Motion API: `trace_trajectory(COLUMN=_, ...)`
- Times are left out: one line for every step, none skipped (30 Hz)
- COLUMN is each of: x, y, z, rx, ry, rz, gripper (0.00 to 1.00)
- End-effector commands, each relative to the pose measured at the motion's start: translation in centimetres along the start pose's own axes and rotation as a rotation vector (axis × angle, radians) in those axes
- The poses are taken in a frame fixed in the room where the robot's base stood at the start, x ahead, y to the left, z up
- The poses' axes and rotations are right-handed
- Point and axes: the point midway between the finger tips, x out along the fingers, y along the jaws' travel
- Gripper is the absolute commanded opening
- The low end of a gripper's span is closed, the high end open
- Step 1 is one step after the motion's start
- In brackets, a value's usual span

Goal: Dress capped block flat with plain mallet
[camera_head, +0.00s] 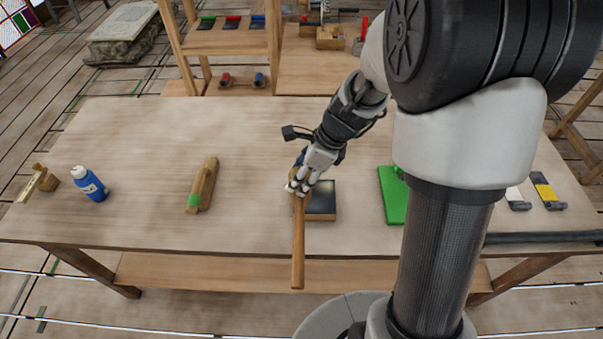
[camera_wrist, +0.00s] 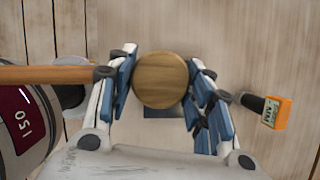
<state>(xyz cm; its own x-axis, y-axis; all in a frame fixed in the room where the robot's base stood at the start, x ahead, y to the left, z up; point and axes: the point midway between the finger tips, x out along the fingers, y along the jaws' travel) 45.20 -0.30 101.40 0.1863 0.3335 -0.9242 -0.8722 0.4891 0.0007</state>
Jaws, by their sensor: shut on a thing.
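My gripper (camera_head: 302,188) is shut on the wooden mallet (camera_head: 298,250) by its head, above the middle of the bench. The handle points toward the bench's front edge. In the wrist view the mallet's round wooden face (camera_wrist: 160,79) sits between the blue-padded fingers, and the handle (camera_wrist: 50,75) runs off to the left. A square dark-topped piece with a wooden edge (camera_head: 322,203), seemingly the capped block, lies just right of and below the mallet head. Part of it (camera_wrist: 165,112) shows behind the head in the wrist view. I cannot tell whether they touch.
On the bench (camera_head: 130,140) are a green plate (camera_head: 392,196), a wooden tool with a green mark (camera_head: 203,185), a blue bottle (camera_head: 89,184) and a small wooden tool (camera_head: 38,182). A rack (camera_head: 230,40) stands behind. Bare bench lies left of my gripper.

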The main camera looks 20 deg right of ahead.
Motion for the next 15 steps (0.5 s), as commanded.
trace_trajectory(x=-0.13, y=-0.06, z=0.09, rx=0.0, ry=-0.001, rz=-0.002, gripper=0.18)
trace_trajectory(x=-0.16, y=-0.06, z=0.1, rx=0.0, ry=-0.001, rz=-0.002, gripper=0.18)
trace_trajectory(x=-0.18, y=-0.07, z=0.11, rx=0.0, ry=-0.001, rz=-0.002, gripper=0.18)
trace_trajectory(x=-0.18, y=-0.07, z=0.11, rx=0.0, ry=-0.001, rz=-0.002, gripper=0.18)
trace_trajectory(x=-0.19, y=-0.07, z=0.12, rx=-0.001, ry=-0.001, rz=-0.002, gripper=0.18)
trace_trajectory(x=-0.18, y=-0.06, z=0.11, rx=0.0, ry=-0.001, rz=-0.002, gripper=0.18)
trace_trajectory(x=-0.18, y=-0.06, z=0.11, rx=0.0, ry=-0.001, rz=-0.002, gripper=0.18)
trace_trajectory(x=-0.18, y=-0.06, z=0.11, rx=0.0, ry=-0.001, rz=-0.002, gripper=0.18)
trace_trajectory(x=-0.18, y=-0.06, z=0.11, rx=0.0, ry=-0.001, rz=-0.002, gripper=0.18)
trace_trajectory(x=-0.17, y=-0.06, z=0.11, rx=0.0, ry=-0.001, rz=-0.002, gripper=0.18)
trace_trajectory(x=-0.15, y=-0.06, z=0.1, rx=0.0, ry=-0.001, rz=-0.002, gripper=0.18)
trace_trajectory(x=-0.06, y=-0.06, z=0.06, rx=0.0, ry=-0.001, rz=-0.002, gripper=0.18)
trace_trajectory(x=0.06, y=-0.05, z=0.01, rx=0.0, ry=-0.001, rz=-0.001, gripper=0.18)
trace_trajectory(x=0.23, y=-0.05, z=-0.06, rx=0.0, ry=-0.001, rz=-0.001, gripper=0.18)
trace_trajectory(x=0.52, y=-0.04, z=-0.18, rx=0.0, ry=-0.001, rz=-0.001, gripper=0.18)
